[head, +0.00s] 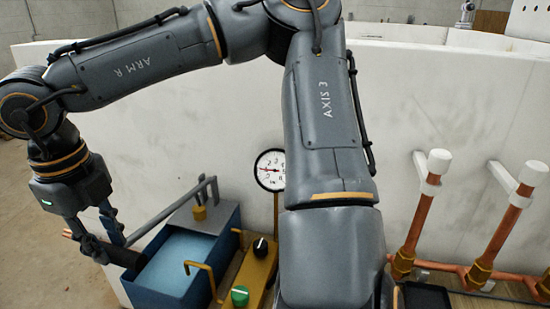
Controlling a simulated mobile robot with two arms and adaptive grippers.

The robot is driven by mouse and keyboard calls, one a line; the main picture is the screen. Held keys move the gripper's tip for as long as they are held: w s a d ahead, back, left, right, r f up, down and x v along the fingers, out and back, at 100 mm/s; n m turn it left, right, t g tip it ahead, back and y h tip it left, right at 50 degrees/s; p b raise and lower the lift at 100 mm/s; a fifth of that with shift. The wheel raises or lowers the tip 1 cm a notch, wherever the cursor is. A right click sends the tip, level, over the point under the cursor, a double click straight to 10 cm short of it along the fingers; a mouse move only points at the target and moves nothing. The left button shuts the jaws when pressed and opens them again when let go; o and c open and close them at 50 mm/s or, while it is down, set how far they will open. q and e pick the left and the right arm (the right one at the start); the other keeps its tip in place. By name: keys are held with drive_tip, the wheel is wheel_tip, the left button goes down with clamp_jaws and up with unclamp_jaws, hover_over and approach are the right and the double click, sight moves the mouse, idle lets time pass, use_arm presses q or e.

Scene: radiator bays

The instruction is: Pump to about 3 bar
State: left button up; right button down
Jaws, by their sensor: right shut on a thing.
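The test pump has a blue tank (172,303) holding light blue water, at the lower left of the head view. Its grey lever (172,208) slants down to the left and ends in a dark handle grip (129,259). My right gripper (104,250) is shut on this handle grip, left of the tank. The round white gauge (270,170) stands behind the pump; its red needle points roughly left, but the reading is too small to be sure of. A yellow block (257,272) beside the tank carries a black knob (264,248) and a green knob (240,295). My left gripper is not in view.
A pale low wall (235,125) stands close behind the pump and gauge. Copper pipes (414,225) with white caps (439,161) rise at the right. My right arm crosses the middle and hides part of the space beside the yellow block. Bare floor shows at the far left.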

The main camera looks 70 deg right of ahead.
drive_tip(key=shift+d+r+y+p, duration=0.2)
drive_tip(key=shift+d+r+p, duration=0.2)
drive_tip(key=shift+r, duration=0.25)
drive_tip(key=shift+d+r+y+p, duration=0.2)
drive_tip(key=shift+d+r+p, duration=0.15)
drive_tip(key=shift+r, duration=0.25)
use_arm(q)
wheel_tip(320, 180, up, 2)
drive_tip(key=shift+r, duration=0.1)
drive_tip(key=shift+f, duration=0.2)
use_arm(e)
drive_tip(key=shift+f, duration=0.1)
drive_tip(key=shift+b, duration=0.4)
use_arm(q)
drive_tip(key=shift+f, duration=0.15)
